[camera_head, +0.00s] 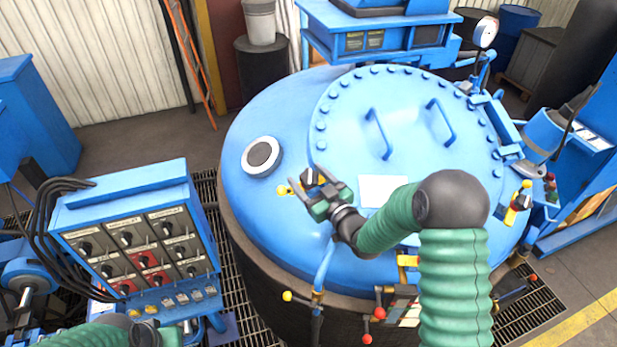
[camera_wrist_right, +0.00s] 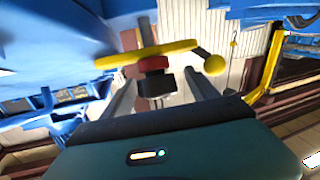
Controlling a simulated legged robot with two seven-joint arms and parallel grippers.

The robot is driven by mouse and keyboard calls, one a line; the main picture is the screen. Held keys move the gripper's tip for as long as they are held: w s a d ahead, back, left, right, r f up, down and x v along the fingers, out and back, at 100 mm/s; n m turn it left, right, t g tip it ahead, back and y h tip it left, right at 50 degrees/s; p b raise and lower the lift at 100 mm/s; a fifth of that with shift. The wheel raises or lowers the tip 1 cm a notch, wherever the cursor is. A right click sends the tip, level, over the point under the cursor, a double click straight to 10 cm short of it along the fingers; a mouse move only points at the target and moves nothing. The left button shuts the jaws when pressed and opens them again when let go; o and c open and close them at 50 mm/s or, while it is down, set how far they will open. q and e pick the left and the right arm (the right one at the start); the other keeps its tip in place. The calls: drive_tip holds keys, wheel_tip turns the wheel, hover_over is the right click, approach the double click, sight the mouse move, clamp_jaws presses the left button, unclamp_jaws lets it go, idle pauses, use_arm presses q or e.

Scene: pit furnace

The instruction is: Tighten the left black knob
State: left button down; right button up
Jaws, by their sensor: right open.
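The left black knob (camera_head: 309,176) is on a yellow-handled fitting at the near-left edge of the blue furnace lid. In the right wrist view, the black knob (camera_wrist_right: 156,82) has a red collar and a yellow bar (camera_wrist_right: 148,53) behind it, with a yellow ball at the bar's right end. My right gripper (camera_head: 307,186) is at the knob with its fingers apart. In the right wrist view, the right gripper (camera_wrist_right: 162,92) has one finger on each side of the knob, and gaps show between them.
A blue control box (camera_head: 135,235) with several switches stands at the left. A similar yellow fitting (camera_head: 518,203) sits at the lid's right edge. Yellow and red ball-ended levers (camera_head: 379,313) line the near edge. The lid carries two blue handles and a white plate (camera_head: 384,190).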

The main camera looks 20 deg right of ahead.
drive_tip(key=shift+s+d, duration=0.1)
drive_tip(key=shift+s, duration=0.05)
drive_tip(key=c, duration=0.6)
drive_tip(key=shift+d, duration=0.15)
drive_tip(key=c, duration=0.8)
drive_tip(key=shift+f+m+h+b, duration=0.15)
drive_tip(key=shift+m+h+b, duration=0.3)
drive_tip(key=shift+b, duration=0.2)
drive_tip(key=m+h+b, duration=0.4)
drive_tip(key=h+b, duration=0.1)
drive_tip(key=shift+a+f+m+t, duration=0.15)
drive_tip(key=shift+a+m+t, duration=0.15)
drive_tip(key=shift+m+t, duration=0.1)
drive_tip(key=m+h+b, duration=0.1)
drive_tip(key=m+h, duration=0.1)
drive_tip(key=shift+m+g+h, duration=0.25)
drive_tip(key=shift+g+h, duration=0.05)
drive_tip(key=shift+h, duration=0.05)
drive_tip(key=m+h, duration=0.1)
drive_tip(key=m+g+h, duration=0.1)
drive_tip(key=m+h+b, duration=0.1)
drive_tip(key=shift+r+g, duration=0.25)
drive_tip(key=shift+g, duration=0.05)
drive_tip(key=shift+r+m+g+h, duration=0.1)
drive_tip(key=shift+m+g+h, duration=1.3)
drive_tip(key=shift+m+h, duration=0.55)
drive_tip(key=shift+d+m, duration=0.1)
drive_tip(key=shift+m, duration=0.25)
